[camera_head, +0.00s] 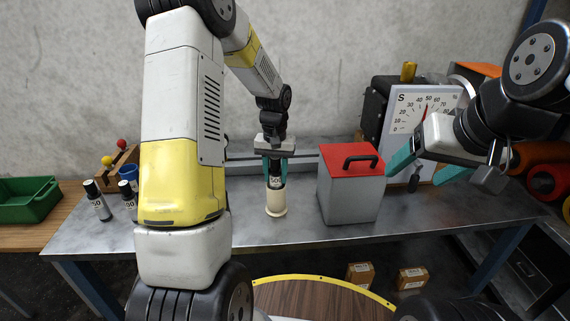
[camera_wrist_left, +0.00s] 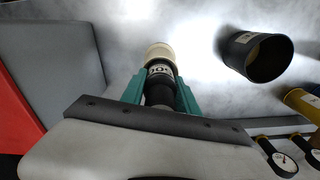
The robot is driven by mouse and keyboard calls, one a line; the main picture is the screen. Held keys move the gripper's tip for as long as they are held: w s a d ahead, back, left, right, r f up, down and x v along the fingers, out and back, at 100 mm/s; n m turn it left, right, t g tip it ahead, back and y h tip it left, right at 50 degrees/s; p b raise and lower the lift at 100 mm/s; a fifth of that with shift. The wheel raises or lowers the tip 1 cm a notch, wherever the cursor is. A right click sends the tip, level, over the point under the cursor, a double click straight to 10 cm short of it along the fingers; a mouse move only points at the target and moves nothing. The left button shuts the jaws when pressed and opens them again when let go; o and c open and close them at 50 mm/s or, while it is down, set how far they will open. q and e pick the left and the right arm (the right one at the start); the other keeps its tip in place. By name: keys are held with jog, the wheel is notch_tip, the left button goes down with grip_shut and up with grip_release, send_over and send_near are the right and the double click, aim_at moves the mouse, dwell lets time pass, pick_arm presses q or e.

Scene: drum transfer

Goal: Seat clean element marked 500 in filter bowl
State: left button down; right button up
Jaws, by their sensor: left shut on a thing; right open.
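My right gripper (camera_head: 428,172) is open and empty, right of the red-lidded box.
The grey box with red lid (camera_head: 351,186) stands close right of the cream piece. A dark open cylinder (camera_wrist_left: 257,56) shows in the left wrist view. A dial gauge (camera_head: 425,112) stands behind.

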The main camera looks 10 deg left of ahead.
pick_arm(q)
jog(key=shift+f, duration=0.45)
jog(key=c, duration=0.9)
grip_release()
notch_tip(320, 180, up, 13)
jog(key=shift+f, duration=0.1)
jog(key=s+r+t, duration=0.2)
jog(key=s+r, duration=0.7)
jog(key=s, duration=0.1)
jog(key=s+t, duration=0.1)
jog(key=s, duration=0.3)
jog(key=s+d+r+t+h, duration=0.1)
jog(key=s, duration=0.4)
jog(key=s+d+t+h, duration=0.1)
jog(key=s+t, duration=0.1)
jog(key=s, duration=0.3)
jog(key=shift+s+d+r+m, duration=0.15)
jog(key=shift+r+m, duration=0.1)
jog(key=shift+m, duration=0.15)
